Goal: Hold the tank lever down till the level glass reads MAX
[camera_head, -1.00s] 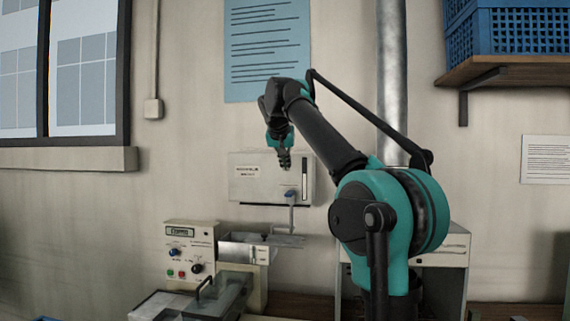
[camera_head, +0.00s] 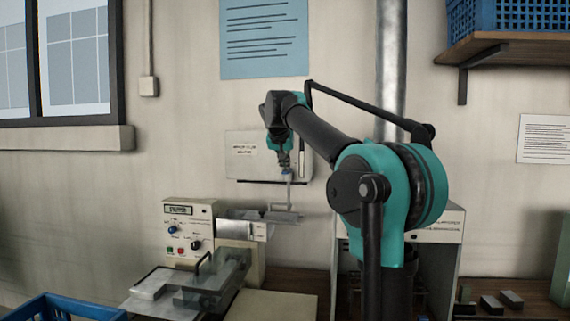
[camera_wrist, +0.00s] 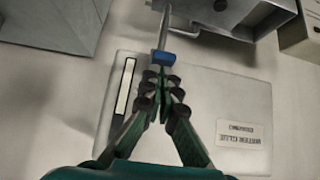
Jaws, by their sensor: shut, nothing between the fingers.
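The tank is a pale box (camera_head: 240,165) on the wall, also in the wrist view (camera_wrist: 235,98). Its lever has a blue tip (camera_head: 287,171), which the wrist view shows just beyond my fingertips (camera_wrist: 163,57). My gripper (camera_head: 284,161) is shut and empty, pointing down at the blue tip; its fingers fill the middle of the wrist view (camera_wrist: 162,76). I cannot tell whether they touch the tip. The level glass is a narrow upright slot (camera_head: 302,164), a pale strip in the wrist view (camera_wrist: 124,86). I cannot read its level or a MAX mark.
Below the tank is a metal tray part (camera_head: 280,216) beside a control box (camera_head: 188,235) with knobs and buttons. A blue crate (camera_head: 65,308) is at bottom left. A shelf (camera_head: 510,50) with another blue crate is upper right.

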